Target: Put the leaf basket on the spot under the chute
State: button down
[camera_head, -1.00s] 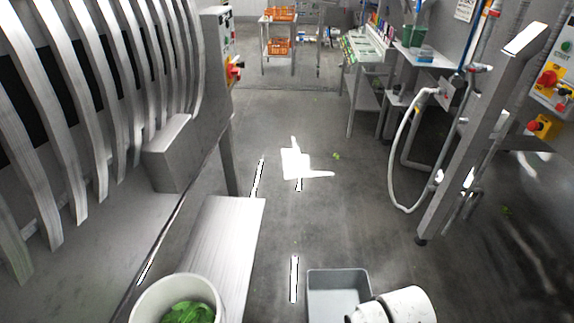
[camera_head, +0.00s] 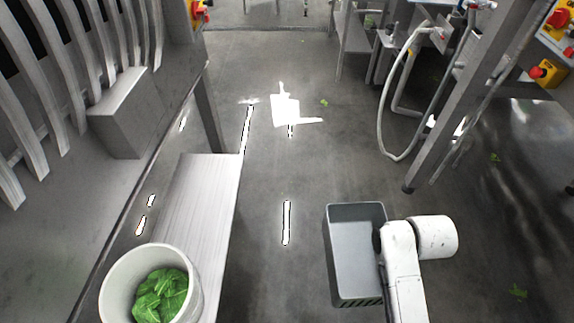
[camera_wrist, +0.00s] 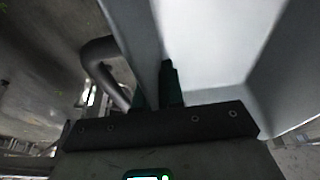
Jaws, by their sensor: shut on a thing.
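The leaf basket (camera_head: 355,260) is a grey, open-topped rectangular bin with slots low on its near end. It is empty inside and held in front of my white arm in the head view. My gripper (camera_wrist: 165,85) is shut on its wall; in the wrist view the dark fingers pinch the rim of the pale basket (camera_wrist: 225,40), beside a curved dark handle. In the head view my wrist hides the fingers. I cannot clearly identify the chute or the spot under it; a sloping metal plate (camera_head: 190,200) lies at the left.
A white bucket (camera_head: 110,283) of green leaves stands at the lower left. A ribbed steel machine (camera_head: 60,90) fills the left. A steel post (camera_head: 455,110) and a looped white hose (camera_head: 382,125) stand at right. The middle floor (camera_head: 280,165) is open, with bright patches.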

aim_at(200, 189)
jog(key=i+l+u, duration=0.25)
jog(key=i+l, duration=0.95)
